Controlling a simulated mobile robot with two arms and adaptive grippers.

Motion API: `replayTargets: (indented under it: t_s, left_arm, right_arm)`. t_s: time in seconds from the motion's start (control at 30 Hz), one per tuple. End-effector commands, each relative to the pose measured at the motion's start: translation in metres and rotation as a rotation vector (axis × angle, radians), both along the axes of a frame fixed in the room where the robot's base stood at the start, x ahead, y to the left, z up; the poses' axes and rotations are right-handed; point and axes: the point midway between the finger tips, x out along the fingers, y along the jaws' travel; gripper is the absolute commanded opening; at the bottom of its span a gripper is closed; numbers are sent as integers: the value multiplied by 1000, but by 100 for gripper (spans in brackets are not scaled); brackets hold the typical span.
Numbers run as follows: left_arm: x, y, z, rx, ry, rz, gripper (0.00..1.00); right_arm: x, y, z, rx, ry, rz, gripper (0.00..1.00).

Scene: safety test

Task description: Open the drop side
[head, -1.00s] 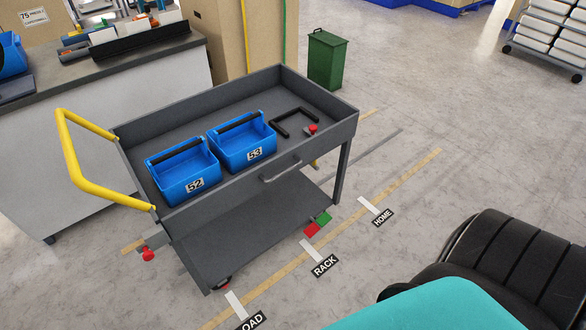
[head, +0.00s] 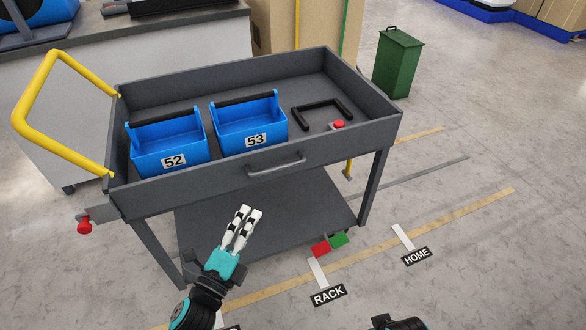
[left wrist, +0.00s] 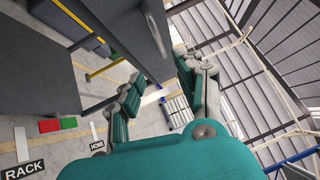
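The drop side (head: 340,152) is the cart's grey front panel; it stands upright, with a grey bar handle (head: 276,166) on its outer face. A red knob (head: 338,124) sits at its right part near the top edge. Another red knob (head: 84,227) sticks out at the cart's left end, below the yellow push handle (head: 60,110). My left gripper (head: 250,210) is in front of and below the bar handle, apart from it and empty. In the left wrist view its fingers (left wrist: 160,82) are spread. My right gripper is out of view.
Blue totes 52 (head: 172,143) and 53 (head: 254,124) and a black U-shaped bar (head: 323,112) are in the cart's tray. The lower shelf (head: 290,215) is empty. A green bin (head: 398,64) stands behind right. The floor at right is clear.

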Motion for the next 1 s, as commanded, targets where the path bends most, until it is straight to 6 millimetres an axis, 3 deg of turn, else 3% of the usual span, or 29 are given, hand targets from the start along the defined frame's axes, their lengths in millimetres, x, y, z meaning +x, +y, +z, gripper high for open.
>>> replayTargets:
  t_s: [0.37, 0.6, 0.8, 1.0]
  left_arm:
    - [71, -37, 12, -6, 0, 0, 36]
    - [114, -59, 18, -5, 1, 0, 36]
    - [135, -70, 20, -5, 4, 0, 36]
    - [141, -74, 22, -5, 4, -1, 36]
  right_arm:
    - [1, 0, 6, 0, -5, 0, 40]
    - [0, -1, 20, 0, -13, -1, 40]
    - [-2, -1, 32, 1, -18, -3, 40]
    - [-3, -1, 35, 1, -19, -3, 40]
